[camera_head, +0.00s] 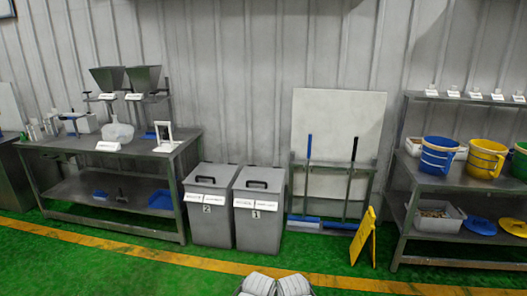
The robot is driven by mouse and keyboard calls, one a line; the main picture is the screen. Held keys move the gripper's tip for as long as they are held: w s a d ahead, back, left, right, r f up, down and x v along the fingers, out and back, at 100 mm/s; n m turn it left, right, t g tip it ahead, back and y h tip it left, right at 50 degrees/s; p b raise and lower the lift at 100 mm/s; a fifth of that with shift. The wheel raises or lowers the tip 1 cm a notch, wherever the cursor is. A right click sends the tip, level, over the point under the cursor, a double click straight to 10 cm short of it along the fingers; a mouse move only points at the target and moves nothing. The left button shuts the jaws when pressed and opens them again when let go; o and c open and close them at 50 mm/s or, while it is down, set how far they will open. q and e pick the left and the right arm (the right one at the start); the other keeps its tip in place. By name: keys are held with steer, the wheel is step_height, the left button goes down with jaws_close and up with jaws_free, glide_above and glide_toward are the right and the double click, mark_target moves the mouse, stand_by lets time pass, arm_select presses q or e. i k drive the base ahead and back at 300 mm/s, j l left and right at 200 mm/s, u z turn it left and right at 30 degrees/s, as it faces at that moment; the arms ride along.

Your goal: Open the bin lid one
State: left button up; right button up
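Bin one (259,231) is a grey bin standing against the wall, with a white label marked 1 on its front. Its grey lid (273,174) lies shut on top and carries a dark handle (257,184). Bin two (210,228), with a label marked 2, stands close to its left, and its lid (218,170) is also shut with a dark handle (206,179). Neither gripper can be made out. Only pale rounded parts, which seem to be mine, show at the bottom edge, well in front of the bins.
A metal workbench (62,147) stands left of the bins. Right of them are a rack with brooms (307,165), a yellow floor sign (362,238) and a shelf unit (470,183) with buckets. The green floor (190,272) in front of the bins is clear, crossed by a yellow line.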

mark_target(255, 179)
steer(key=i+j+u, duration=0.15)
steer(key=i, duration=0.45)
steer(key=i+j+u, duration=0.1)
steer(key=i, duration=0.45)
